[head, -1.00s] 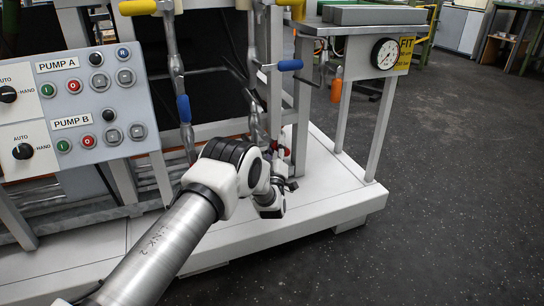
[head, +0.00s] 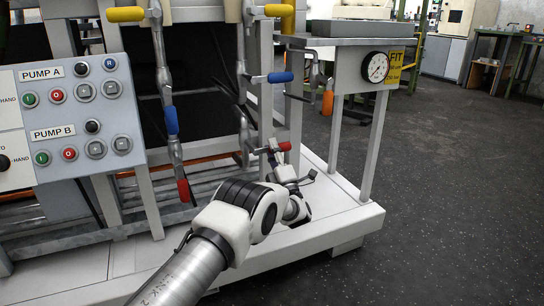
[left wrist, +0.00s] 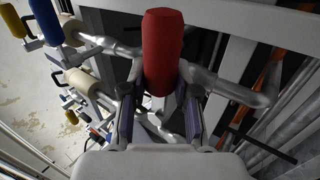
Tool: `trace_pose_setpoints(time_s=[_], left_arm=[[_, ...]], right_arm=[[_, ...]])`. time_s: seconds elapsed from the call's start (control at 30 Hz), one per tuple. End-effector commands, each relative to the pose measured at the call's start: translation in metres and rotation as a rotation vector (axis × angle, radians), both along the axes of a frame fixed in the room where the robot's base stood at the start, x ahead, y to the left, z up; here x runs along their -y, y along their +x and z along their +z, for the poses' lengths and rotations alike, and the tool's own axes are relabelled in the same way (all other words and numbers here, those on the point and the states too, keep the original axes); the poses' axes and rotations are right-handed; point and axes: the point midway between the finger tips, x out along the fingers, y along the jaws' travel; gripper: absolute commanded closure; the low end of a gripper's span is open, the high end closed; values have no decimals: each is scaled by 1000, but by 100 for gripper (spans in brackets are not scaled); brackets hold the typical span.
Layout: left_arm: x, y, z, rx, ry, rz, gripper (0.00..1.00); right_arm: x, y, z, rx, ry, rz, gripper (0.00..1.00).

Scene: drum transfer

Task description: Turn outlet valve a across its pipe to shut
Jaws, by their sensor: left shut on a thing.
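A red valve handle (head: 284,147) sits low on the right-hand pipe in the head view, lying roughly level across it. My left gripper (head: 275,155) is at this handle. In the left wrist view the red handle (left wrist: 163,50) stands between the two fingers of my left gripper (left wrist: 158,105), which is shut on it. Another red handle (head: 184,190) hangs down along the left-hand pipe. No label shows which valve is outlet valve a. My right gripper is out of view.
Blue handles (head: 172,120) and (head: 280,77) and yellow handles (head: 126,14) sit higher on the pipes. The pump panel (head: 75,120) is at left. The floor at right is clear.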

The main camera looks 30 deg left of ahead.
Motion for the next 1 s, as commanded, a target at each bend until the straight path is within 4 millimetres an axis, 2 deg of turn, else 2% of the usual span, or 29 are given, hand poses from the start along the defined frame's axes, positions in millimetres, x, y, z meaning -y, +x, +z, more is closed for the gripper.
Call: trace_pose_setpoints(time_s=[0.57, 0.6, 0.67, 1.0], left_arm=[[-1, 0, 3, 32, -27, 0, 100], [-1, 0, 4, 32, -27, 0, 64], [-1, 0, 3, 31, -27, -1, 44], [1, -1, 1, 29, -25, 0, 44]], right_arm=[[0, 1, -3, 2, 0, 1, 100], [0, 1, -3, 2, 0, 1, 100], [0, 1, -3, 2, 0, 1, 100], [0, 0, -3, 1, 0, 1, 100]])
